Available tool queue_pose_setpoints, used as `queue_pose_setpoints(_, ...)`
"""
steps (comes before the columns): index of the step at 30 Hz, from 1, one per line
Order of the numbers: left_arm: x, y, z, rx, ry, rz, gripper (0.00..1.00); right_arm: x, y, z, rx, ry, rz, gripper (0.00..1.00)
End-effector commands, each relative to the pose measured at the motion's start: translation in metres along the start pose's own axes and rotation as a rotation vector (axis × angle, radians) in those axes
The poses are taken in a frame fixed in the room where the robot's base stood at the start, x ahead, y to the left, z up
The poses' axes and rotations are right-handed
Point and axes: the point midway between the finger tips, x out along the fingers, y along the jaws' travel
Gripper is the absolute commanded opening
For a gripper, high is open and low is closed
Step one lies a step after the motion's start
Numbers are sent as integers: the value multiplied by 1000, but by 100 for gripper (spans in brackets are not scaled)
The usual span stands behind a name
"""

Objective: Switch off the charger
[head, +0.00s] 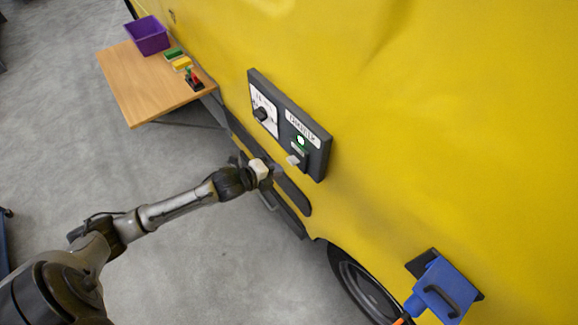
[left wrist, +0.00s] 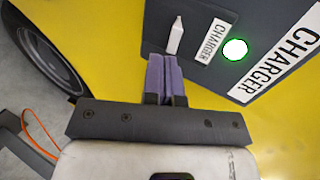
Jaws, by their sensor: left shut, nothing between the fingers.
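The charger panel (head: 318,160) is dark grey and mounted on the yellow vehicle side. It carries a CHARGER label (head: 303,128), a green lit lamp (head: 300,140) and a pale switch lever (head: 293,160) below the lamp. In the left wrist view the lever (left wrist: 175,36) stands beside a smaller CHARGER label, with the green lamp (left wrist: 235,49) to its right. My left gripper (head: 272,168) is just below and left of the lever in the head view. Its purple fingers (left wrist: 160,60) are together, empty, with their tips close to the lever; contact cannot be told.
A dial knob (head: 261,114) sits on the panel's left part. A wooden table (head: 137,90) holds a purple bin (head: 148,36) and small coloured items. The floor is clear.

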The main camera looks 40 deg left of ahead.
Motion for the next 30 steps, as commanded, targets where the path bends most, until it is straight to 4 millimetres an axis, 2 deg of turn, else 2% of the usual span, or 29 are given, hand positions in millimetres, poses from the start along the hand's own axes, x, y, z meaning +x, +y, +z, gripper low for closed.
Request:
queue_pose_setpoints(1,10,-1,0,-2,-1,-2,0,1,0,0,-2,0,1,43)
queue_pose_setpoints(6,34,0,0,-2,-1,0,0,1,0,0,-2,0,1,43)
queue_pose_setpoints(12,51,0,0,-1,0,0,0,2,0,0,0,0,-1,43)
queue_pose_setpoints(27,58,1,0,1,0,1,0,2,-3,0,9,1,-8,43)
queue_pose_setpoints(30,63,2,-4,3,7,-11,0,7,-3,2,9,2,-8,43)
